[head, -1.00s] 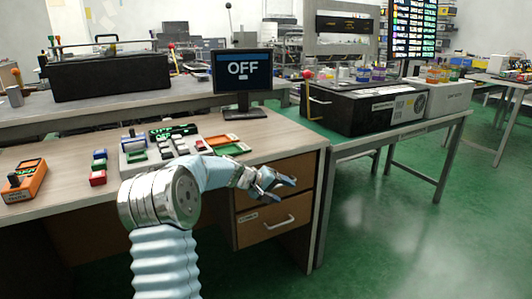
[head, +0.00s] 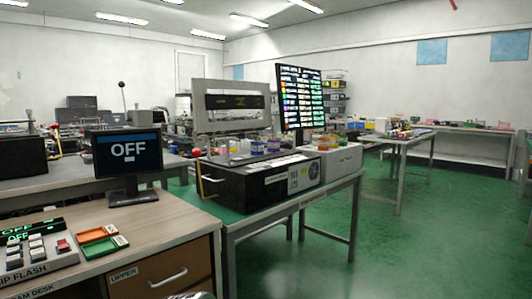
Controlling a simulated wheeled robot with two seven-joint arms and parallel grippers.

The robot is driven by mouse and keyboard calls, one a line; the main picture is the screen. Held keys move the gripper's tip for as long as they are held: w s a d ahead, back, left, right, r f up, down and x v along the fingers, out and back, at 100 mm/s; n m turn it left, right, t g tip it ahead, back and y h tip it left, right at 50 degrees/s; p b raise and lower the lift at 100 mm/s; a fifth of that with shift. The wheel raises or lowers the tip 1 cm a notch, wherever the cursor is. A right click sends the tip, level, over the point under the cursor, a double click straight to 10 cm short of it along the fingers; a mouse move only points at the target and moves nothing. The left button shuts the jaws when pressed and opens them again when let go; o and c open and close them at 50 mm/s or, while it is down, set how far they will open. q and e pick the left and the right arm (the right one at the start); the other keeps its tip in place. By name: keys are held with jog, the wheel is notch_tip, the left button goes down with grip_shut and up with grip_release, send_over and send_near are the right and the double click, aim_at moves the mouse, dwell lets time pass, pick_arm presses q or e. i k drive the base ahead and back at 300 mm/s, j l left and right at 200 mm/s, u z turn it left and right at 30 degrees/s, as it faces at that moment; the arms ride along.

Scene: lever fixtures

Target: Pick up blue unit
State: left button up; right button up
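I cannot tell for sure which thing is the blue unit. Small blue-purple containers (head: 273,145) stand among coloured ones on the black case on the middle table. The small blue block that lay on the desk a second ago is out of view. Neither gripper can be made out. Only a small grey curved edge, probably part of my arm, shows at the bottom of the head view.
The wooden desk (head: 160,224) at lower left holds the OFF monitor (head: 127,156), a button panel (head: 35,252), and orange and green trays (head: 97,235). The black case (head: 262,183) sits on the middle table. Green floor (head: 420,240) is open at right.

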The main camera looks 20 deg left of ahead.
aim_at(257, 147)
jog(key=i+l, duration=0.2)
jog(key=i, duration=0.25)
jog(key=i+l, duration=0.25)
jog(key=i, duration=0.2)
jog(key=i+l, duration=0.2)
jog(key=i, duration=0.3)
jog(key=i+l, duration=0.2)
jog(key=i, duration=0.25)
jog(key=i+l, duration=0.25)
jog(key=i, duration=0.2)
